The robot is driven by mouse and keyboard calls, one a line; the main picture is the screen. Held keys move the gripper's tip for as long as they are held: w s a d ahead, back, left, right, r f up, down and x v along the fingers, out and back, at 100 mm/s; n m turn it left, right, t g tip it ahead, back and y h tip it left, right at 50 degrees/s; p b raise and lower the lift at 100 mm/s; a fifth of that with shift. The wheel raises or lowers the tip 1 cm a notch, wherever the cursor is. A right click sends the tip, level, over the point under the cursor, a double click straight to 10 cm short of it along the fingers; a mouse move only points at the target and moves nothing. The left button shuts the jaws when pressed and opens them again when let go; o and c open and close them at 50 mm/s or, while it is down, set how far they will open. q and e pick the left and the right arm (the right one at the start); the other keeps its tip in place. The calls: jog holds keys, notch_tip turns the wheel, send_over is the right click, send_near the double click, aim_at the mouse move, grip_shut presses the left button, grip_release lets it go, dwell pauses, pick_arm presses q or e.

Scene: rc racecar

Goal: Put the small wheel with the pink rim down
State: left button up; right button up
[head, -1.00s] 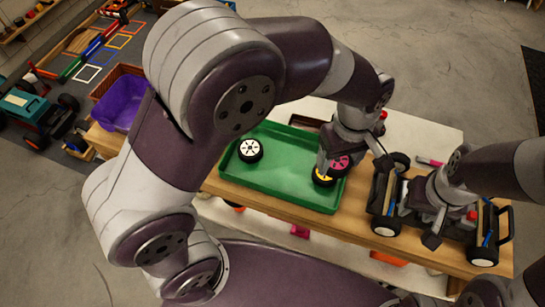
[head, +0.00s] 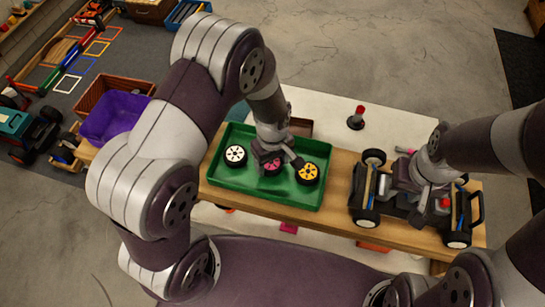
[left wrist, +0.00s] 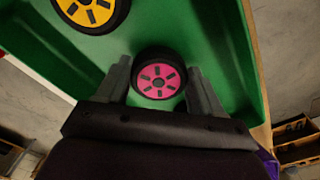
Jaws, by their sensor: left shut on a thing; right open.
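The small wheel with the pink rim (head: 272,166) is in or just above the green tray (head: 290,212), between the white-rimmed wheel (head: 235,155) and the yellow-rimmed wheel (head: 307,173). My left gripper (head: 277,158) is shut on it, with one finger at each side of the tyre. In the left wrist view the pink-rimmed wheel (left wrist: 159,80) lies face up between the fingertips. I cannot tell whether its underside touches the tray floor. The yellow-rimmed wheel also shows there (left wrist: 92,12). My right gripper (head: 430,190) is open over the car chassis (head: 390,212).
The chassis stands on the wooden table (head: 338,190) right of the tray. A red-topped black item (head: 356,118) stands on the white surface behind. A purple bin (head: 118,118) is at the left. The tray's walls rise around the wheels.

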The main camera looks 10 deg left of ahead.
aim_at(272, 164)
pick_arm(q)
jog(key=shift+w+f, duration=0.1)
jog(key=shift+f, duration=0.1)
jog(key=o, duration=1)
jog(key=shift+r, duration=0.5)
notch_tip(272, 164, up, 11)
jog(key=b, duration=0.3)
jog(key=s+a+m, duration=0.2)
jog(key=m, duration=0.1)
jog(key=s+a+m+t, duration=0.1)
jog(key=s+a+m, duration=0.2)
jog(key=s+a+f+m, duration=0.1)
jog(key=s+a+m, duration=0.1)
jog(key=s, duration=0.1)
jog(key=shift+a+m, duration=0.35)
jog(key=shift+m, duration=0.05)
